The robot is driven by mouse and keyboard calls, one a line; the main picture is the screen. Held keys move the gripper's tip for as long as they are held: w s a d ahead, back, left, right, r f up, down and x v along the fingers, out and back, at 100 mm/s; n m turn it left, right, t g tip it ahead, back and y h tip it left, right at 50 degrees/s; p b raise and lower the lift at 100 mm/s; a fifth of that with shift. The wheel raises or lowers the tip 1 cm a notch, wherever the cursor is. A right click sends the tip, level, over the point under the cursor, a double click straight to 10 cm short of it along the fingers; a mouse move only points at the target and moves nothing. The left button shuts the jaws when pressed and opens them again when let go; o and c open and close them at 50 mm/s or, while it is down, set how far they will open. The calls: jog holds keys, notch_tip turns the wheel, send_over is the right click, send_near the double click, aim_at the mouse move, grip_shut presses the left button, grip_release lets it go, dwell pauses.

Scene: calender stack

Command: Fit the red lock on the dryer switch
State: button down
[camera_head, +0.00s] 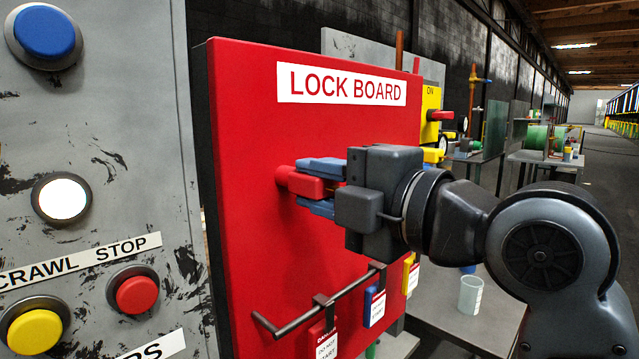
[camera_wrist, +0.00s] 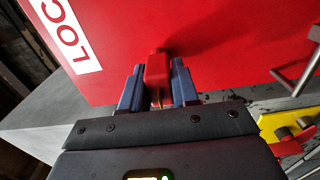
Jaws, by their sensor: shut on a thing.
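My gripper (camera_head: 321,188) is shut on the red lock (camera_head: 297,185), with one blue finger on each side of it. The lock is close against the red lock board (camera_head: 240,240), below its "LOCK BOARD" label. I cannot tell whether the lock touches the board or hangs on a peg. In the wrist view the red lock (camera_wrist: 157,68) sits between the blue fingers (camera_wrist: 157,90), in front of the red board. A yellow switch box (camera_head: 431,101) marked "ON" with a red handle shows behind the board's right edge, partly hidden. I cannot tell whether it is the dryer switch.
A rail (camera_head: 318,305) low on the board holds red, blue and yellow tags. A grey panel (camera_head: 120,160) with coloured buttons stands at the left. A grey table with a clear cup (camera_head: 470,294) is below my arm. An aisle runs at the far right.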

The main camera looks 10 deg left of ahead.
jog(key=shift+d, duration=0.1)
jog(key=shift+b+v, duration=0.8)
jog(key=shift+v, duration=1.35)
